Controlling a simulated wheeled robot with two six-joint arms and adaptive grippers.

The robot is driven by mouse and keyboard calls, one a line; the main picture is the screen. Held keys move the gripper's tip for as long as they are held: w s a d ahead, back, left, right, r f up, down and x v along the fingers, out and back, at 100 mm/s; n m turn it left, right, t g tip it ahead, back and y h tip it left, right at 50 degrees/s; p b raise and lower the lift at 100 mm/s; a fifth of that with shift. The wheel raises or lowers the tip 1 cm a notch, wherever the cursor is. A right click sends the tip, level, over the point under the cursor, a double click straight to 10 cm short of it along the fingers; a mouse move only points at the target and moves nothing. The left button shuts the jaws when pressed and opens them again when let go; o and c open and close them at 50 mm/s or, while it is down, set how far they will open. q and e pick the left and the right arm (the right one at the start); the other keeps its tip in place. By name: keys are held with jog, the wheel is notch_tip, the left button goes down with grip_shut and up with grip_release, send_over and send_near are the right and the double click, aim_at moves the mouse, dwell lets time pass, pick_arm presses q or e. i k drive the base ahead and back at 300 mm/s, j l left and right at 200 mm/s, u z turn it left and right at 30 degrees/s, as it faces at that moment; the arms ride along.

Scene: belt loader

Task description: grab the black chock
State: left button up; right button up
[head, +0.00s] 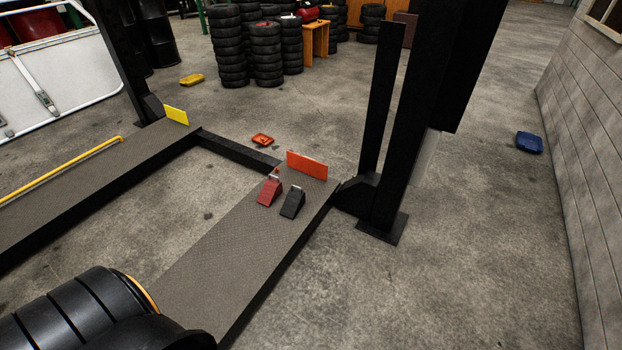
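The black chock (292,204) is a small dark wedge with a light handle on its top edge. It sits on the far end of the right-hand lift runway (215,262), near the runway's right edge. A red chock (269,191) of similar shape stands close beside it on the left. An orange end plate (307,165) stands upright just behind both chocks. Neither of my grippers shows in the head view, and nothing is touching the black chock.
A black lift post (404,130) stands right of the runway end. A crossbeam (238,152) joins it to the left runway (75,185), which has a yellow end plate (176,115). An orange tray (262,139) lies on the floor behind.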

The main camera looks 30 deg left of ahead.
aim_at(294, 200)
jog(key=i+u, duration=0.65)
jog(key=i+l+u, duration=0.2)
jog(key=i+u, duration=0.35)
jog(key=u, duration=0.2)
jog(key=i+u, duration=0.2)
jog(key=u, duration=0.25)
jog(key=i+u, duration=0.2)
jog(key=u, duration=0.2)
